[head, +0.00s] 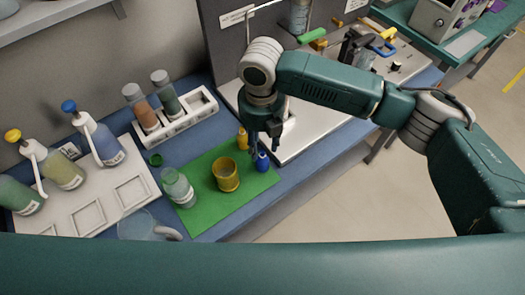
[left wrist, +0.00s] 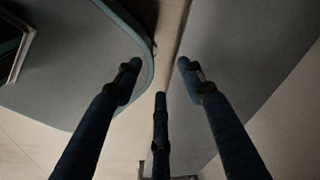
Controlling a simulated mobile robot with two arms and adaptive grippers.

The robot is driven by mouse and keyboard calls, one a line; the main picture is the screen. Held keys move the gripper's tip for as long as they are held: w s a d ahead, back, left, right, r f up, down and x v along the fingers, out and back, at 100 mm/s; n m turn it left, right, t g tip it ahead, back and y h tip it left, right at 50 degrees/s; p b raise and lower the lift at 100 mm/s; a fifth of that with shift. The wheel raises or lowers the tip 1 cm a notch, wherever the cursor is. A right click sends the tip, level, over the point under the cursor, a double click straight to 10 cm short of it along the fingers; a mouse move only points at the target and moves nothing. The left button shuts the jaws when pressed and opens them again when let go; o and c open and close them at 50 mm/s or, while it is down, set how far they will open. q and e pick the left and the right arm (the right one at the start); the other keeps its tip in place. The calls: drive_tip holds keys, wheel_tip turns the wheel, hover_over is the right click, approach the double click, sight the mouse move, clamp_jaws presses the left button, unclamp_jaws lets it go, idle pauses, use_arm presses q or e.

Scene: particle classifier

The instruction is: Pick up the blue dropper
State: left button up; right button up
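The blue dropper (head: 262,161) stands on the right part of the green mat (head: 212,205), near the table's front edge. My right gripper (head: 264,148) points down just above and behind it. Its fingers look spread, with the blue dropper's top close below them; I cannot tell whether they touch it. My left gripper (left wrist: 155,80) shows in the left wrist view with its three fingers apart and nothing between them. It is not in the head view.
A yellow dropper (head: 242,139) stands just left of my right gripper. An amber beaker (head: 226,175) and a clear jar (head: 179,188) stand on the mat. A white tube rack (head: 190,121), a tray of pump bottles (head: 88,213) and a glass jug (head: 138,226) are further left.

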sight(262, 152)
drive_tip(key=f, duration=0.1)
drive_tip(key=s+f, duration=0.1)
drive_tip(key=f, duration=0.1)
drive_tip(key=shift+w+f+p, duration=0.1)
drive_tip(key=shift+f+p, duration=0.25)
drive_tip(key=f+p, duration=0.1)
drive_tip(key=f, duration=0.3)
drive_tip(key=shift+w+d+f+p, duration=0.15)
drive_tip(key=shift+w+f+p, duration=0.05)
drive_tip(key=shift+p, duration=0.2)
drive_tip(key=shift+f, duration=0.35)
drive_tip(key=shift+c, duration=0.7)
use_arm(q)
drive_tip(key=shift+g, duration=0.3)
drive_tip(key=s, duration=0.1)
drive_tip(key=s+r, duration=0.1)
drive_tip(key=s, duration=0.1)
drive_tip(key=s+r, duration=0.1)
drive_tip(key=s, duration=0.1)
drive_tip(key=shift+s+a+r, duration=0.1)
drive_tip(key=shift+a+r, duration=0.05)
drive_tip(key=shift+r, duration=0.05)
use_arm(e)
drive_tip(key=c, duration=0.8)
